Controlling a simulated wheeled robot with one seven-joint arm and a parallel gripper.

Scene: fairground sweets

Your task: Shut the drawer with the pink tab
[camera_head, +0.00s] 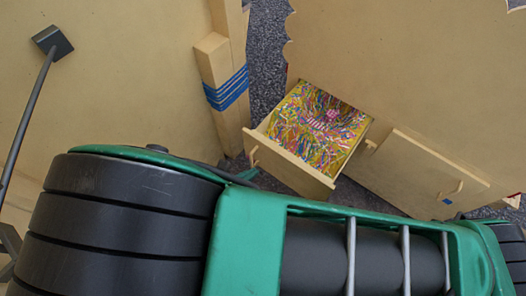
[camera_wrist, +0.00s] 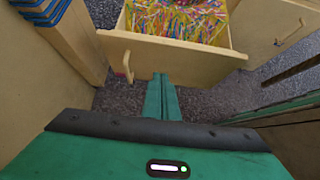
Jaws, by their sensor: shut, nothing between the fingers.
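An open wooden drawer (camera_head: 290,160) is pulled out of its cabinet and full of thin, many-coloured sweets (camera_head: 315,125). In the wrist view its plain front (camera_wrist: 180,62) faces me, with a wooden handle (camera_wrist: 127,66) at the left. A small reddish-pink mark shows beside that handle, partly hidden and too small to read clearly. My gripper (camera_wrist: 162,78) is shut and empty, its green fingers together in front of the drawer front, near its lower edge. I cannot tell whether the tips touch it.
To the right, another drawer front (camera_head: 425,165) with a handle and a small blue tab (camera_head: 447,202) sits beside the open drawer. A wooden post (camera_head: 215,65) with blue bands stands at the left. Grey ground (camera_wrist: 225,95) shows below the open drawer.

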